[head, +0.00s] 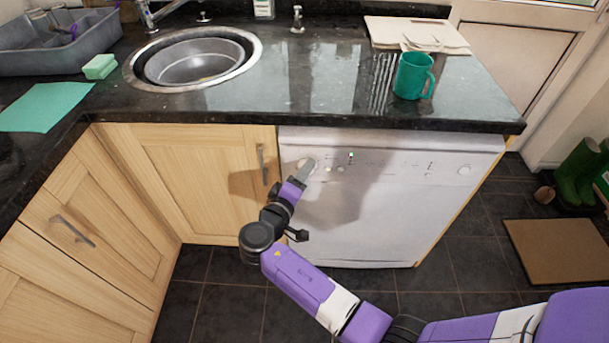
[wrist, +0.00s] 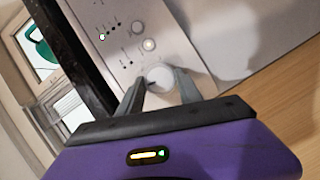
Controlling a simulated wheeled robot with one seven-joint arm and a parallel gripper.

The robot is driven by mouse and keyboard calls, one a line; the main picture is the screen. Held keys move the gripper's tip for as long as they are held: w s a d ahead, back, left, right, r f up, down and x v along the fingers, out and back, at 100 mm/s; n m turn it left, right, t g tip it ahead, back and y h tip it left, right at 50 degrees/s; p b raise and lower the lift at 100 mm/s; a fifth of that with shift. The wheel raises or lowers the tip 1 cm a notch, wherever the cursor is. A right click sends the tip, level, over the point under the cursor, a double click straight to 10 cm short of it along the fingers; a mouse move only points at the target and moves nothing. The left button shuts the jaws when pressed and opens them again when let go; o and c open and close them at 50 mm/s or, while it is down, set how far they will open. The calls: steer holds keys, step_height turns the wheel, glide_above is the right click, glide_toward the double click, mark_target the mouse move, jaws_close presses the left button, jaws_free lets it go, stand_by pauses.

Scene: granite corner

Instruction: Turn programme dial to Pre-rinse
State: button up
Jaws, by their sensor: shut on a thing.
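The white dishwasher (head: 400,215) stands under the granite counter, its control panel along the top of its front. The programme dial (wrist: 160,77) is a round white knob, seen in the wrist view between my two fingers. My gripper (head: 306,168) is at the left end of the panel in the head view, and its fingers (wrist: 160,90) are shut on the dial from both sides. In the head view the gripper partly hides the dial. Small buttons and a lit green indicator (head: 351,155) are on the panel. The dial's markings are too small to read.
A green mug (head: 413,76) stands on the counter above the dishwasher, near pale boards (head: 417,34). A wooden cupboard door with a metal handle (head: 262,164) is just left of my gripper. The counter edge overhangs the panel. The tiled floor in front is clear.

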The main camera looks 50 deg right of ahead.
steer(key=shift+f+n+h, duration=0.1)
steer(key=shift+n+h, duration=0.3)
steer(key=shift+n, duration=0.4)
steer(key=o, duration=1.4)
steer(key=shift+a, duration=0.1)
steer(key=shift+b+v, duration=0.4)
steer(key=shift+v, duration=3.45)
